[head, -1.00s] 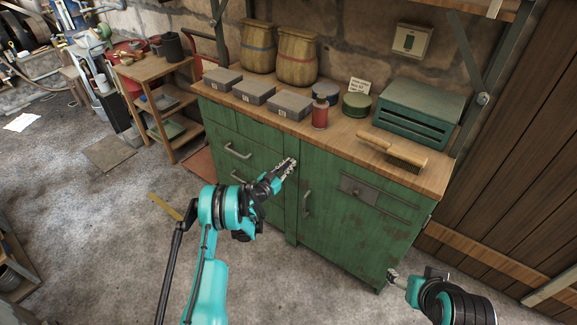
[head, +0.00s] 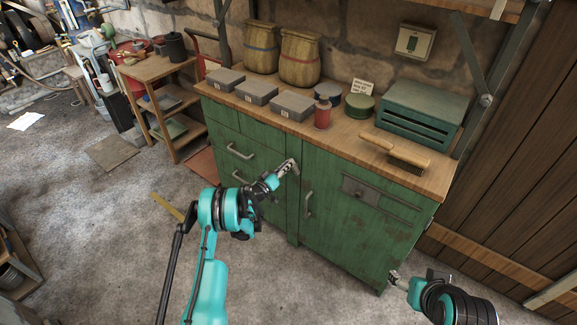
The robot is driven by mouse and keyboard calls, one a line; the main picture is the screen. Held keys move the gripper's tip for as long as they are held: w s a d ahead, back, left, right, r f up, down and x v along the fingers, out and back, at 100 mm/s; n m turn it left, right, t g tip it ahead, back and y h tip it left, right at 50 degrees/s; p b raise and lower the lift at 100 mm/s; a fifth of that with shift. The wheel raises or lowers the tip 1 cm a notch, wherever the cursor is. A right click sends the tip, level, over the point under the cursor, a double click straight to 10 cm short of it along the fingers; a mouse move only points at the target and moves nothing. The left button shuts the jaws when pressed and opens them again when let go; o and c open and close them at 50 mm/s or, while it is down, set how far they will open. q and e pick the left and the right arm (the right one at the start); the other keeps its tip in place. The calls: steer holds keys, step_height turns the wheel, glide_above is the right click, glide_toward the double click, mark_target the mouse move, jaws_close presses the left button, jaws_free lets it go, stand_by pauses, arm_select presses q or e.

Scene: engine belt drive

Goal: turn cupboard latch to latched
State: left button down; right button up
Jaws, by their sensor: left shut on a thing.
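The green cupboard (head: 345,235) stands under the wooden worktop, with a door on its right half and drawers on its left. My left gripper (head: 293,166) reaches the upright between drawers and door, near the door's upper left corner. It is shut on the cupboard latch, which is small and mostly hidden by the fingers, so its angle cannot be read. The door's grey handle (head: 308,204) is just below and right of the fingers. The door looks closed. My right gripper (head: 394,277) is low in front of the cupboard's right side, away from the latch; its fingers are unclear.
A dark plate with a round knob (head: 359,191) is on the door's upper part. The floor before the cupboard is clear.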

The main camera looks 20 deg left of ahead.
arm_select(q)
steer(key=shift+w+a+f+n, duration=0.15)
steer(key=shift+f+n, duration=0.2)
steer(key=shift+n, duration=1.3)
steer(key=shift+s+a+f+n, duration=0.15)
steer(key=shift+f+n, duration=0.2)
steer(key=shift+n, duration=1.35)
steer(key=shift+w+a+f+n, duration=0.15)
steer(key=shift+f+n, duration=0.2)
steer(key=shift+n, duration=1.3)
steer(key=c, duration=1.5)
jaws_free()
steer(key=v, duration=0.7)
steer(key=shift+s, duration=0.25)
steer(key=shift+r, duration=0.1)
